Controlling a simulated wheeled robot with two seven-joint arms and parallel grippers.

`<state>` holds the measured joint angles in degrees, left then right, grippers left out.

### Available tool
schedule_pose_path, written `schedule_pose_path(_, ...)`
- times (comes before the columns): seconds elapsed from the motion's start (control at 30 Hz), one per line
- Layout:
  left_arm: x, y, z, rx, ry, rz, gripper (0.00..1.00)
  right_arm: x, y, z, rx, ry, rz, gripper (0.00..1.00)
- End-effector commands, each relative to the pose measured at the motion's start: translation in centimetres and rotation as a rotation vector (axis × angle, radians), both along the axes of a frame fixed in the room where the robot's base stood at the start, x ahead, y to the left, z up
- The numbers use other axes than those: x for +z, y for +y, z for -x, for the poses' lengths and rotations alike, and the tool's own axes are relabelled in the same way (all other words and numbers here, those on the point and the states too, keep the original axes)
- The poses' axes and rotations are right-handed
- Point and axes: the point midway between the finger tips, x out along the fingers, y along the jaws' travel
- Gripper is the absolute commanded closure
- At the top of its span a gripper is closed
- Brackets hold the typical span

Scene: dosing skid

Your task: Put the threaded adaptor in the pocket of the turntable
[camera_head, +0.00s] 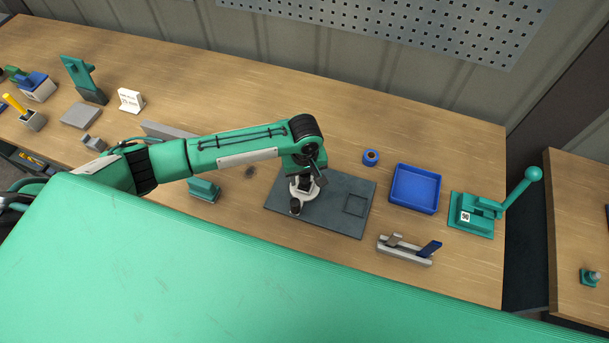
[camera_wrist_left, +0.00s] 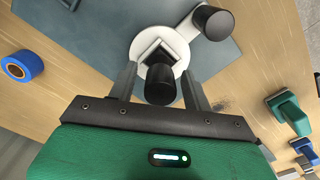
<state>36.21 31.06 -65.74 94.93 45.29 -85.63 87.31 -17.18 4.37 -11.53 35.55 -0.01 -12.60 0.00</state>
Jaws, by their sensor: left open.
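The turntable is a white disc (camera_wrist_left: 150,48) on a dark plate (camera_head: 337,222), with a square, dark-centred feature in its face that looks like the pocket. A white arm on it ends in a black knob (camera_wrist_left: 213,20); the knob also shows in the head view (camera_head: 295,207). My left gripper (camera_head: 307,180) is directly over the disc, pointing down, and hides part of it. Its fingers are open, with a black cylinder (camera_wrist_left: 160,85) between them and a gap on each side. I cannot tell whether this is the threaded adaptor or a turntable part. My right gripper is not in view.
Right of the turntable are a blue roll (camera_head: 371,158), an empty-looking blue tray (camera_head: 415,188), a grey holder (camera_head: 405,250) and a green lever device (camera_head: 478,214). A green block (camera_head: 204,190) stands to the left. The dark plate's right part has a square outline.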

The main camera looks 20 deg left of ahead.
Motion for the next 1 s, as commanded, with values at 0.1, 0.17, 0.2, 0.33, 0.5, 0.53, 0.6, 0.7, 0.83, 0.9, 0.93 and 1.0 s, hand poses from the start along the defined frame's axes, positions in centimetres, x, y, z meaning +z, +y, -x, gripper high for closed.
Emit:
schedule_pose_path(0.1,1.4,-0.1,-0.1,0.0,-0.003,0.003,0.5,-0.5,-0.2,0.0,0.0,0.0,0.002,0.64)
schedule_pose_path(0.17,2.5,-0.1,-0.1,-0.001,-0.003,0.003,0.5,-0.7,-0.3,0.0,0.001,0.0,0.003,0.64)
schedule_pose_path(0.2,3.4,-0.1,-0.1,-0.001,-0.004,0.002,0.5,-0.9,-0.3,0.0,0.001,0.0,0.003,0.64)
schedule_pose_path(0.33,6.3,-0.1,-0.1,-0.001,-0.004,0.003,0.5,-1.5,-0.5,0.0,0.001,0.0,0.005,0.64)
schedule_pose_path(0.5,9.6,-0.1,-0.1,0.0,-0.003,0.003,0.5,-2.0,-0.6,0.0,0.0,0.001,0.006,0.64)
schedule_pose_path(0.53,10.0,-0.1,-0.1,0.001,-0.002,0.002,0.5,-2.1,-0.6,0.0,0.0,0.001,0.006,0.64)
schedule_pose_path(0.6,10.9,-0.1,-0.1,0.0,-0.002,0.003,0.5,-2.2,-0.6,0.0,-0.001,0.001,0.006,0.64)
schedule_pose_path(0.7,11.6,-0.1,0.0,0.001,0.0,0.001,0.5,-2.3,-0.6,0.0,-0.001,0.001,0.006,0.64)
schedule_pose_path(0.83,11.9,0.0,0.0,0.001,0.0,0.001,0.5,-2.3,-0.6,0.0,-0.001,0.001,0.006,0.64)
schedule_pose_path(0.9,11.9,0.0,0.0,0.001,0.001,0.001,0.5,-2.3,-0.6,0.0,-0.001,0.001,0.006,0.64)
schedule_pose_path(0.93,11.9,0.0,0.0,0.001,0.001,0.001,0.5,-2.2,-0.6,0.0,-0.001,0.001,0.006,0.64)
schedule_pose_path(1.0,11.9,0.0,0.0,0.001,0.001,0.001,0.5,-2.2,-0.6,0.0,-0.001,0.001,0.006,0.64)
